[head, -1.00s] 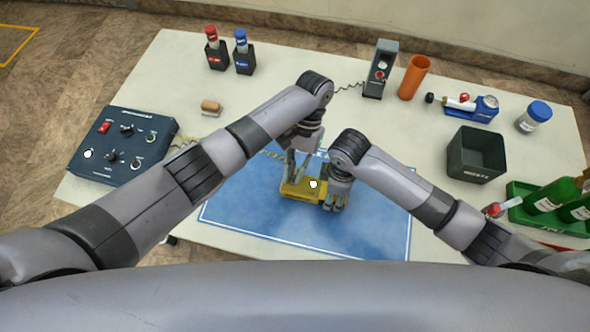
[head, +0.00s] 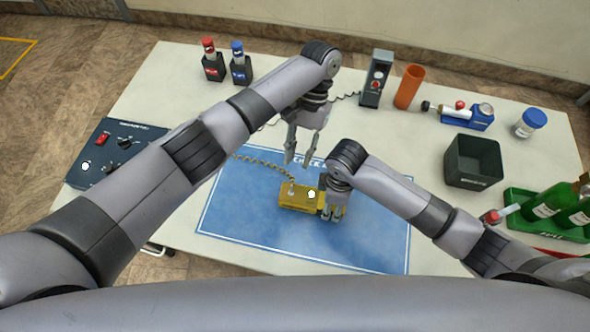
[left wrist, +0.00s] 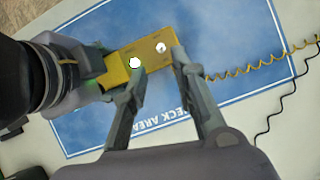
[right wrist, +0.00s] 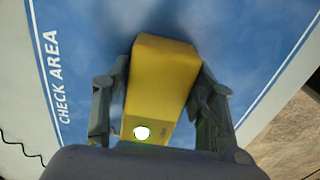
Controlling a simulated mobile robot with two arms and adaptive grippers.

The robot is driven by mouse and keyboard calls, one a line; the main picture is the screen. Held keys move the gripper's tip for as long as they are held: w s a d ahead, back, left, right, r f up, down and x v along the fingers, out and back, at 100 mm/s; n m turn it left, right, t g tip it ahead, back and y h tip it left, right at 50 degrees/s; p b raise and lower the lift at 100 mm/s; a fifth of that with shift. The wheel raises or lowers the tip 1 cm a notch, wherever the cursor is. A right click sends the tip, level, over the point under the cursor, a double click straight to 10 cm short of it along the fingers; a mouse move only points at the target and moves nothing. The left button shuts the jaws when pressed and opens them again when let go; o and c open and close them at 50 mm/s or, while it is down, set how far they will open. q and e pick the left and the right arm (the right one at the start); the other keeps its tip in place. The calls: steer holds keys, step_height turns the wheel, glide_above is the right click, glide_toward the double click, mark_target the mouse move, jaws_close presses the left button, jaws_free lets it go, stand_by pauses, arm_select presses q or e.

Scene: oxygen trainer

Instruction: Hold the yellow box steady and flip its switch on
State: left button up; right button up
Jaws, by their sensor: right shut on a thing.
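The yellow box (head: 287,203) lies on the blue check-area mat (head: 245,222). My right gripper (head: 333,211) is shut on the box's right end; the right wrist view shows its fingers on both sides of the box (right wrist: 165,75). A bright white round spot (head: 311,194) shows on the box's top, with a green rim in the right wrist view. A small pale knob, apparently the switch (head: 291,190), stands left of it; its position is unclear. My left gripper (head: 299,161) is open and empty above and behind the box, fingers pointing down, apart from it.
A coiled yellow cord (head: 262,163) runs left from the box. A dark control panel (head: 100,150) sits at the left, partly behind my left arm. A dark bin (head: 472,160) and a green bottle tray (head: 520,215) stand at the right. The front of the mat is clear.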

arm_select(q)
steer(key=shift+v, duration=1.7)
arm_select(e)
steer(key=o, duration=1.5)
steer(key=shift+c, duration=0.2)
